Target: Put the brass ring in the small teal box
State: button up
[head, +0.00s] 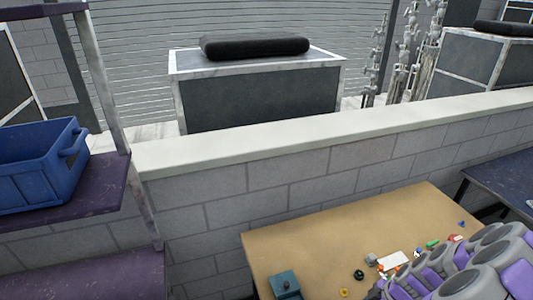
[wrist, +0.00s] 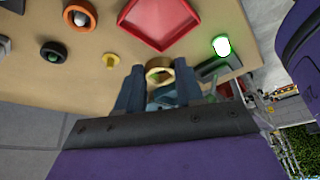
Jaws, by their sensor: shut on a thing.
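In the wrist view my gripper (wrist: 160,78) is shut on the brass ring (wrist: 160,70). The ring sits between the two fingertips with its opening partly showing. It appears above the tan table top. The small teal box (head: 285,283) stands on the near left part of the table in the head view, cut off by the lower edge of the picture. A dark knob-like shape shows on it. I cannot tell the box for sure in the wrist view. My gripper is not clearly seen in the head view.
The tan table (head: 300,250) holds several small loose items at right, including a white block (head: 392,260). A low block wall (head: 280,188) stands behind.

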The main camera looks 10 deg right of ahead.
jog(key=w+a+r+m+h, duration=0.1)
jog(key=w+a+r+m, duration=0.3)
jog(key=w+a, duration=0.3)
jog(key=w+a+r+m+t+h, duration=0.1)
jog(key=w+a+r+m, duration=0.3)
jog(key=a, duration=0.6)
jog(key=w+a+r+m+t+h, duration=0.1)
jog(key=w+a+r+m+h, duration=0.1)
jog(key=w+a+r, duration=0.6)
jog(key=shift+w+a+m, duration=0.8)
jog(key=shift+w+m, duration=0.1)
jog(key=shift+w, duration=0.15)
jog(key=shift+d, duration=0.1)
